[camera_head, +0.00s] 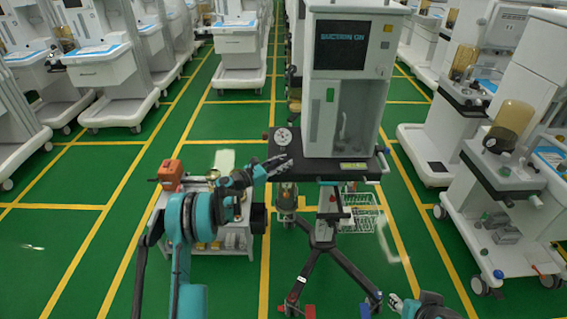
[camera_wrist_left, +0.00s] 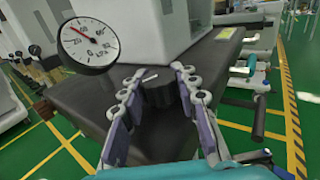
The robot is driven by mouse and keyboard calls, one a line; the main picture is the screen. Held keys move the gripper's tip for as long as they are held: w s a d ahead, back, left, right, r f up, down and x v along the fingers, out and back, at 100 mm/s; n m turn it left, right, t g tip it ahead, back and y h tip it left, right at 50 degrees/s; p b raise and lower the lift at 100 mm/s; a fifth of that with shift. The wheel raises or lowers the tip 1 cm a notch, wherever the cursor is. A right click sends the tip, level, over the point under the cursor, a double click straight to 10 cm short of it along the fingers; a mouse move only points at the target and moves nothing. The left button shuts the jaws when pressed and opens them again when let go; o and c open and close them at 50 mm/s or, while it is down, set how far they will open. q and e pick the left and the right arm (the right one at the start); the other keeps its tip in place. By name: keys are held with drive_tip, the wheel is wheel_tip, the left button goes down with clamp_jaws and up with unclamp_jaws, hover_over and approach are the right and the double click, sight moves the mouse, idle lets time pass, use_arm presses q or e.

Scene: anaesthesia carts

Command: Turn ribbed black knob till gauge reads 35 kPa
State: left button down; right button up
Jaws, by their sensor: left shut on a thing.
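The round white gauge (camera_head: 283,136) with a dark rim stands at the left front corner of the cart's black shelf. It also shows in the left wrist view (camera_wrist_left: 90,45), where its red needle points to the upper left; the exact reading is too small to tell. My left gripper (camera_head: 280,165) is at the shelf's front edge, just below the gauge. In the left wrist view, its fingers close around the ribbed black knob (camera_wrist_left: 158,96), which is dark and partly hidden between them. My right gripper (camera_head: 400,303) is low at the bottom right, away from the cart; its opening is unclear.
The suction cart (camera_head: 342,95) has a screen and a white column above the black shelf (camera_head: 325,170). A low white table (camera_head: 228,243) with an orange item (camera_head: 171,174) stands left of it. Other carts line both sides; green floor is clear between.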

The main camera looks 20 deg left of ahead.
use_arm(q)
drive_tip(key=c, duration=1.1)
unclamp_jaws()
drive_tip(key=v, duration=1.2)
